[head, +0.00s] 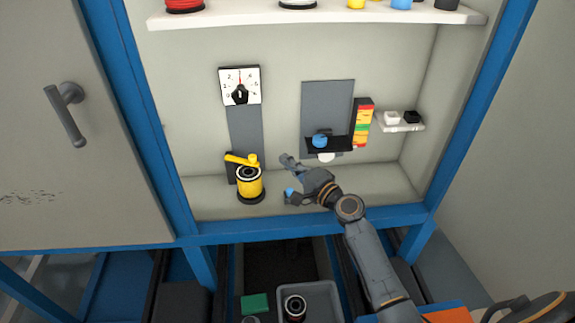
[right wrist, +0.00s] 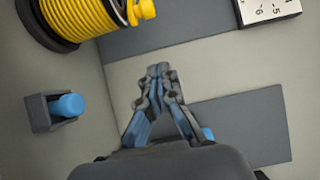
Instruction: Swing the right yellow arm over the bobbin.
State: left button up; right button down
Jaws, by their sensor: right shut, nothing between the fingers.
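The bobbin (head: 250,186) is wound with yellow cable and stands upright on a dark base in the cabinet. One yellow arm (head: 238,159) with a round knob at its right end lies across the top rear of the bobbin; I cannot tell if a second arm is there. In the right wrist view the bobbin (right wrist: 72,18) is at the upper left, with a yellow knob (right wrist: 146,9) at its edge. My right gripper (head: 284,160) is right of the bobbin, apart from it. Its fingers (right wrist: 160,72) are shut and empty. My left gripper is not in view.
A blue knob on a dark block (right wrist: 67,105) sits near the bobbin. A dial (head: 240,85) is on the back wall above it. A black shelf (head: 318,147) with a blue item, and a stack of coloured blocks (head: 362,122), are to the right. A blue beam edges the cabinet floor.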

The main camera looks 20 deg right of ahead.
jog(key=x, duration=0.7)
jog(key=shift+f, duration=0.1)
jog(key=s+a+p, duration=0.2)
jog(key=a, duration=0.1)
jog(key=shift+s+a+f, duration=0.1)
jog(key=shift+s+a, duration=0.05)
jog(key=shift+s, duration=0.2)
